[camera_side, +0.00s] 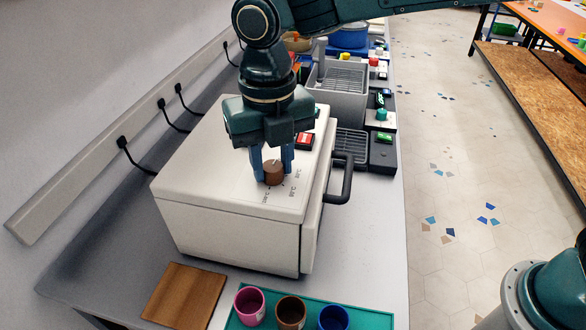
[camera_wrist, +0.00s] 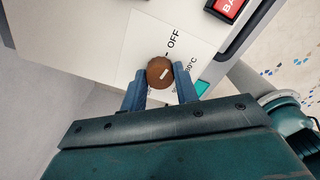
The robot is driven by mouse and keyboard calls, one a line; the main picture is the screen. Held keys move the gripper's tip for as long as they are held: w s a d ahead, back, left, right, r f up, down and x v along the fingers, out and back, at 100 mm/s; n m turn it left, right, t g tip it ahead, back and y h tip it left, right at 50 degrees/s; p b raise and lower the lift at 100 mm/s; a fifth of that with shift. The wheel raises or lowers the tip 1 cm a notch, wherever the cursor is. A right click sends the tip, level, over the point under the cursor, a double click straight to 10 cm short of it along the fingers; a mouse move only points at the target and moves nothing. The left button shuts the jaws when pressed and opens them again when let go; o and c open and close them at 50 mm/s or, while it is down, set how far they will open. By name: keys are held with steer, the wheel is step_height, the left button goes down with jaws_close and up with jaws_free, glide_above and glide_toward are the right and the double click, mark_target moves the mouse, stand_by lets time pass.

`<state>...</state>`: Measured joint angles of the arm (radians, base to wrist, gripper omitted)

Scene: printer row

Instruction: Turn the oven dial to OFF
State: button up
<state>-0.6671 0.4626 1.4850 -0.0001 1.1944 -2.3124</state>
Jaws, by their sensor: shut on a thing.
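The brown round oven dial (camera_side: 273,174) sits on top of the white oven (camera_side: 215,190), with temperature labels printed around it. My gripper (camera_side: 272,179) points down with its blue fingers on either side of the dial, shut on it. In the wrist view the fingers (camera_wrist: 160,74) hold the dial (camera_wrist: 159,69) from both sides. A short white mark on the dial slants toward the right. The OFF label (camera_wrist: 174,39) and its tick lie just above and right of the dial, and the mark does not line up with that tick. Some degree labels are partly hidden by the fingers.
A red display or button (camera_side: 305,140) is behind the dial. The oven's dark handle (camera_side: 341,180) sticks out right. A grey machine (camera_side: 341,92) stands behind. In front are a brown board (camera_side: 184,294) and a teal tray (camera_side: 376,320) with pink, brown and blue cups.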

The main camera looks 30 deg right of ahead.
mark_target(272, 166)
steer(key=shift+n, duration=0.9)
steer(key=o, duration=1)
steer(key=shift+r, duration=0.1)
step_height(272, 166, up, 14)
steer(key=shift+f, duration=0.2)
